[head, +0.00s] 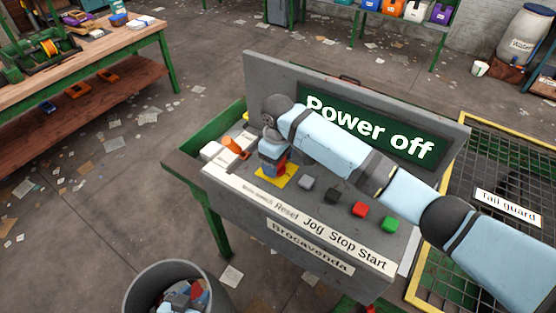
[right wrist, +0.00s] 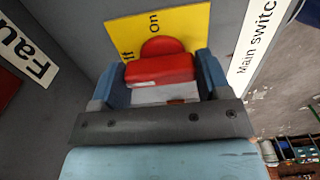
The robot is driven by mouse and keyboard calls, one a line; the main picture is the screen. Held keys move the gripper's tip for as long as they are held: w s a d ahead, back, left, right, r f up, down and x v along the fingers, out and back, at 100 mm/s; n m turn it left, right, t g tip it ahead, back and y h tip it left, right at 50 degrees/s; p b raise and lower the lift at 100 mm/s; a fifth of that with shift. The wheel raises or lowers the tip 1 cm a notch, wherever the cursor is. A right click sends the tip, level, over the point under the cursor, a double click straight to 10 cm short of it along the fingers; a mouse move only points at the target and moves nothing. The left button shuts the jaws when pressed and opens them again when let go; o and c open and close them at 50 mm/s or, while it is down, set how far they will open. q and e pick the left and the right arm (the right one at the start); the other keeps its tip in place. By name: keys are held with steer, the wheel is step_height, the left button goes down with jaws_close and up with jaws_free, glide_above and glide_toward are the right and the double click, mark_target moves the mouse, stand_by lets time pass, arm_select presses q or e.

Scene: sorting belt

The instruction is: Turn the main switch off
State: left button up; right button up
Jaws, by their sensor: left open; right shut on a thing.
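The main switch has a red handle (right wrist: 160,70) on a yellow plate (right wrist: 185,28) in the right wrist view. The word "on" and part of another word show on the plate. In the head view the yellow plate (head: 289,181) lies at the left end of the grey control panel (head: 330,225). My right gripper (head: 274,166) reaches down there from the right; its blue fingers (right wrist: 161,74) are shut on the red handle, one on each side. The green display (head: 400,146) behind reads "Power off". My left gripper is not in view.
Grey, black, red and green buttons (head: 391,224) line the panel to the right, above labels Reset, Jog, Stop and Start. A bin (head: 135,292) stands in front left. The caged tail guard (head: 510,207) is at right. A workbench (head: 140,38) stands back left.

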stand_by(0.4)
steer(key=o, duration=0.9)
steer(key=shift+r, duration=0.1)
step_height(320, 180, up, 14)
steer(key=shift+f+b, duration=0.15)
steer(key=shift+b, duration=1.05)
steer(key=shift+f, duration=0.1)
